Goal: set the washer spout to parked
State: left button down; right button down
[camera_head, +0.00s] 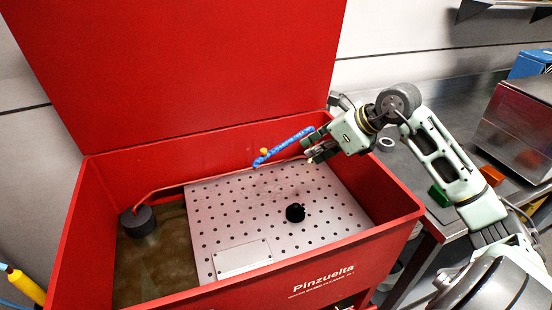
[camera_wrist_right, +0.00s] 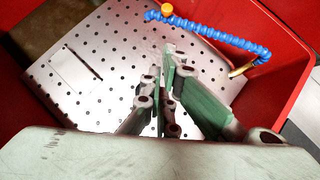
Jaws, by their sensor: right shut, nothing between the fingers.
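The washer spout, a blue segmented hose (camera_head: 284,146) with an orange piece near its free end, reaches over the perforated metal plate (camera_head: 225,205) from the right side of the red parts washer (camera_head: 400,215). In the right wrist view the spout (camera_wrist_right: 215,36) curves across the top, and its brass-coloured base fitting (camera_wrist_right: 242,68) shows at the right wall. My right gripper (camera_head: 309,156) is shut and empty, close beside the base end of the spout. In the wrist view its fingers (camera_wrist_right: 166,70) point over the plate, apart from the hose. My left gripper is out of view.
The red lid (camera_head: 190,70) stands open behind the basin. A metal bench with a green block (camera_head: 440,195) and boxes lies to the right.

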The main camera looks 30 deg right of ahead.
jog(key=w+r+p+x, duration=0.1)
jog(key=x, duration=0.5)
jog(key=a+r+p+x, duration=0.1)
jog(key=p+x, duration=0.1)
jog(key=x, duration=0.4)
jog(key=shift+w, duration=0.35)
jog(key=shift+w+a+b, duration=0.15)
jog(key=shift+w+a, duration=0.1)
jog(key=shift+w, duration=0.3)
jog(key=shift+w+a+b, duration=0.15)
jog(key=shift+w+a, duration=0.05)
jog(key=shift+w, duration=0.3)
jog(key=shift+d, duration=0.1)
